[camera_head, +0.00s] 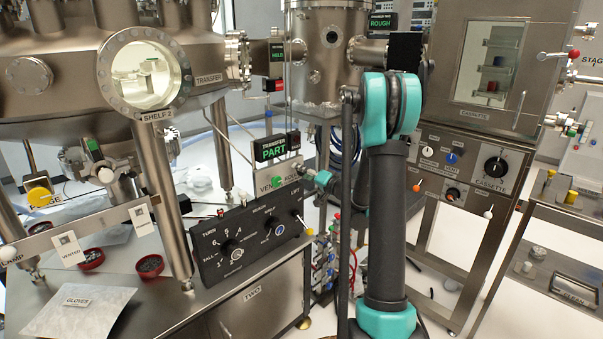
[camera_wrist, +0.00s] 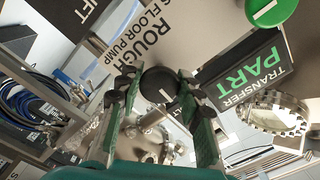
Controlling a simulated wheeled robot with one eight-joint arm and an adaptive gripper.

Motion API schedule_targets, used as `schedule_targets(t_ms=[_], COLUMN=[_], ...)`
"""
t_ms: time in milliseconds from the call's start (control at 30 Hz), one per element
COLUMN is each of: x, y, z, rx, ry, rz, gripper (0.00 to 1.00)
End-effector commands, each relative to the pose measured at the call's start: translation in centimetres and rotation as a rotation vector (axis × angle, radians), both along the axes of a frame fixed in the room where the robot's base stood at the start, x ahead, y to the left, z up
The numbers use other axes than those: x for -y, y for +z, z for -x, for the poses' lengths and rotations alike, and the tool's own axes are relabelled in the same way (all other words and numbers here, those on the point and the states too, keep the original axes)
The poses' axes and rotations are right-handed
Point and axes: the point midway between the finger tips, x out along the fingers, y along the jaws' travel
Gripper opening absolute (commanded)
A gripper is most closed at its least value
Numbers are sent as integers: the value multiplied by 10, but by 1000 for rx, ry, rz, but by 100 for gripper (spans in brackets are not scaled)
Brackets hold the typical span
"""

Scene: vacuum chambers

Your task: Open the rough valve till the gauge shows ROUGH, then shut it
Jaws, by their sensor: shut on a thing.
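The transfer gauge (camera_head: 275,148) has a dark face with green letters reading PART; it also shows, tilted, in the wrist view (camera_wrist: 243,80). The round black rough valve knob (camera_wrist: 158,84) with a white mark sits by the ROUGH, FLOOR PUMP label (camera_wrist: 150,38). My gripper (camera_wrist: 158,80) is shut on this knob, one finger on each side. In the head view my gripper (camera_head: 322,181) is at the right end of the valve panel (camera_head: 289,184), and the knob is largely hidden. A green knob (camera_head: 275,176) stands at left on that panel.
A black control box (camera_head: 250,238) with dials lies below the valve panel. A gauge at the back reads CHAMBER TWO ROUGH (camera_head: 382,23). A metal leg (camera_head: 160,200) stands at left. The cassette cabinet (camera_head: 470,160) is close on the right of my arm.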

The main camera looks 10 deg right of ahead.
Motion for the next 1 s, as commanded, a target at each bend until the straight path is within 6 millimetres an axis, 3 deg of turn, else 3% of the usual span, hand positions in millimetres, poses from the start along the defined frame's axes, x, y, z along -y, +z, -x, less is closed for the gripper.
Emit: schedule_targets(t_ms=[667, 700, 867, 1000], x=[0, 0, 0, 0], y=[-1, -1, -1, -1], z=[1, 1, 1, 1], rx=[34, 34, 35, 34], ry=[0, 0, 0, 0], rz=[52, 52, 50, 49], gripper=[7, 39, 58, 58])
